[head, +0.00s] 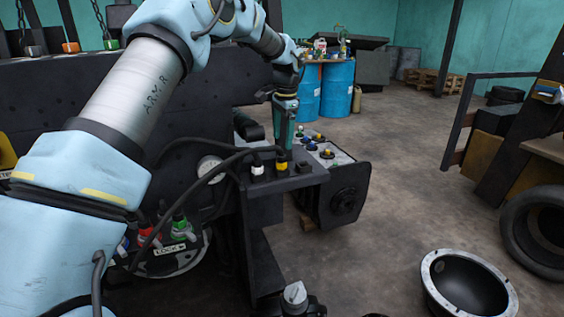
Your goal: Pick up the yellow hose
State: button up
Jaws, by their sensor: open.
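A fitting with a yellow band (282,167), which looks like the yellow hose's end, stands on the dark ledge of the forklift in the head view. My gripper (285,152) points down right above it, its tip close to the yellow band. The jaws are open; whether they are around the fitting or just above it is too small to tell. My gripper hides the fitting's upper part. A white-banded fitting (257,168) stands just to its left, with a black hose (212,170) curving away left.
A panel (332,158) with several blue and yellow fittings lies right of the ledge. Red and green connectors (180,228) sit lower left. A black bowl-like part (468,287) and a tire (540,232) rest at right. Blue drums (337,90) stand behind. Open floor lies between.

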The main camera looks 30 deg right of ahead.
aim_at(281, 149)
jog(key=shift+w+a+f+p, duration=0.15)
jog(key=shift+f+p, duration=0.55)
jog(key=shift+f, duration=0.8)
jog(key=shift+w+a+f+p, duration=0.15)
jog(key=shift+f+p, duration=0.5)
jog(key=shift+f, duration=0.8)
jog(key=shift+w+d, duration=0.1)
jog(key=shift+c, duration=0.4)
grip_shut()
